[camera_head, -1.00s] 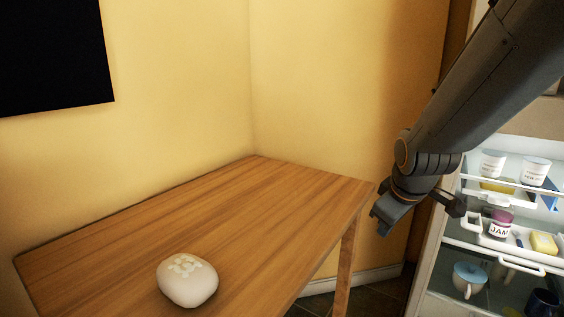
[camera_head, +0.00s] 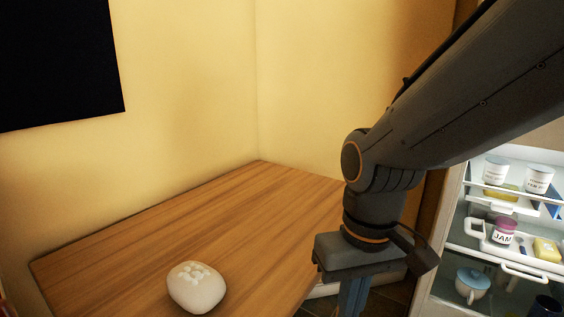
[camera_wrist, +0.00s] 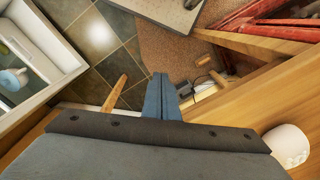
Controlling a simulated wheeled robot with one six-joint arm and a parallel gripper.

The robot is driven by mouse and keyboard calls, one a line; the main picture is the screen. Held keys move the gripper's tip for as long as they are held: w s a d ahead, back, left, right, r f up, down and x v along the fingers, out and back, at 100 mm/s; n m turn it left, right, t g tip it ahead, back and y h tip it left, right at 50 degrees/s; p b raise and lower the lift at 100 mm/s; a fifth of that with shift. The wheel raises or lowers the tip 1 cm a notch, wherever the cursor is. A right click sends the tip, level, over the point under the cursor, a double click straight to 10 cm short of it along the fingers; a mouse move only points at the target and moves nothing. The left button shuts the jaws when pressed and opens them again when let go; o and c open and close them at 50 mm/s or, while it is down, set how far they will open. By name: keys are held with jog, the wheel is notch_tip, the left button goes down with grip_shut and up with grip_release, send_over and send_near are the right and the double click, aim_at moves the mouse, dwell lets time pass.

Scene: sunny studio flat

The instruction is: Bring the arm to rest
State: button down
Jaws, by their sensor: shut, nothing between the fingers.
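My arm reaches in from the upper right in the head view. My gripper (camera_head: 353,297) points down at the right end of the wooden table (camera_head: 150,250), and the bottom of its fingers is cut off by the frame edge. In the wrist view my gripper (camera_wrist: 161,84) shows two blue-grey fingers pressed together with nothing between them. They hang over the floor beside the table edge.
A white rounded object (camera_head: 196,287) with a raised pattern lies on the table. Dark tiles (camera_wrist: 95,35) show below my gripper.

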jog(key=d+r+m+p, duration=0.3)
jog(key=d+r+p, duration=0.6)
jog(key=p, duration=0.8)
jog(key=shift+s+r+h, duration=0.15)
jog(key=shift+r+h, duration=0.15)
jog(key=shift+r, duration=0.2)
jog(key=shift+a, duration=0.1)
